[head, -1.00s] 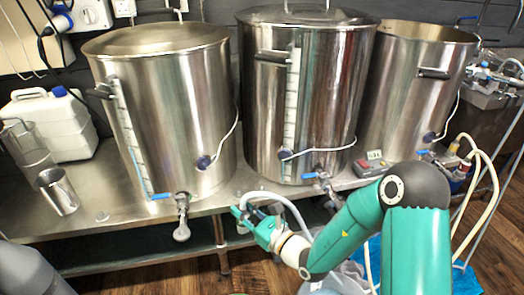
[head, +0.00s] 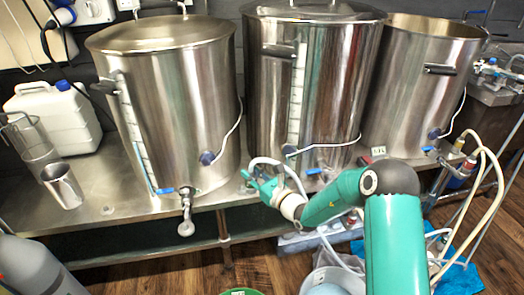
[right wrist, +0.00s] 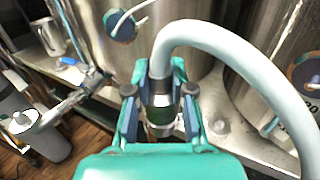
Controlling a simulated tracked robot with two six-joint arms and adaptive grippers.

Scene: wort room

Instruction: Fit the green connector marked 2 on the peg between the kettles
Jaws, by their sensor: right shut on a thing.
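My right gripper (head: 262,186) is at the front edge of the bench, between the left kettle (head: 165,100) and the middle kettle (head: 310,90). In the right wrist view its fingers (right wrist: 160,108) are shut on a metal hose connector (right wrist: 160,88), with a dark band and a pale hose (right wrist: 205,35) curving from its top. Some green shows beside it, but I cannot tell connector from finger; no mark 2 is readable. A small round metal piece (right wrist: 220,126) on the bench between the kettles may be the peg. My left gripper is not in view.
The left kettle's tap (head: 186,212) juts over the bench edge close left of my gripper. The right kettle (head: 420,80) stands farther right. A jug (head: 62,186) and white canister (head: 55,118) stand at left. A bucket (head: 330,278) is on the floor below.

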